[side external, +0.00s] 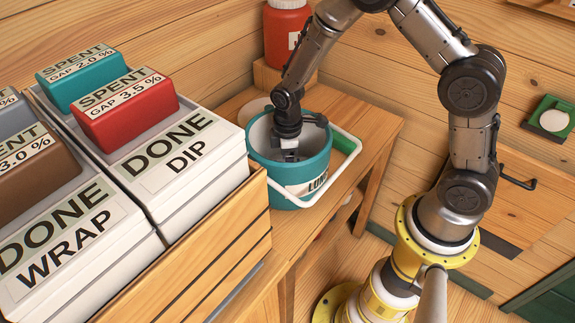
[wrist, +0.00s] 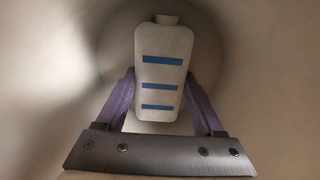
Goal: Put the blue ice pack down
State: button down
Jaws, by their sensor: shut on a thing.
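In the wrist view, a pale, bottle-shaped pack (wrist: 161,75) with three blue stripes and a short cap stands between the purple fingers of my gripper (wrist: 160,88). My gripper is shut on its sides. Pale, smooth walls surround both. In the side view my gripper (side external: 289,154) reaches down inside a teal tub (side external: 268,182) with a pale inside and a white handle. The pack is hard to make out there. I cannot tell whether its base touches the tub's floor.
The tub stands on a wooden bench (side external: 375,127). A wooden crate (side external: 225,245) at the left holds white boxes marked DONE DIP (side external: 185,170) and DONE WRAP (side external: 75,245), with coloured SPENT blocks on top. A red container (side external: 285,35) stands behind. Bench room right of the tub is clear.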

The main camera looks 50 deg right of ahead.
jog(key=shift+f, duration=0.15)
grip_release()
dwell(0.4)
jog(key=s+d+r+m+t, duration=0.15)
jog(key=s+r, duration=0.25)
jog(key=r, duration=0.8)
jog(key=s+a+r+m+t, duration=0.15)
jog(key=s+r, duration=0.25)
jog(key=r, duration=0.7)
jog(key=s+r+m+t, duration=0.1)
jog(key=s+m, duration=0.1)
jog(key=s, duration=0.2)
jog(key=s+d+r+m, duration=0.1)
jog(key=s+r+m, duration=0.1)
jog(key=s, duration=0.3)
jog(key=s+d+r+m+t, duration=0.1)
jog(key=s+m, duration=0.1)
jog(key=s, duration=0.2)
jog(key=shift+s+r+t, duration=0.15)
jog(key=shift+t, duration=0.15)
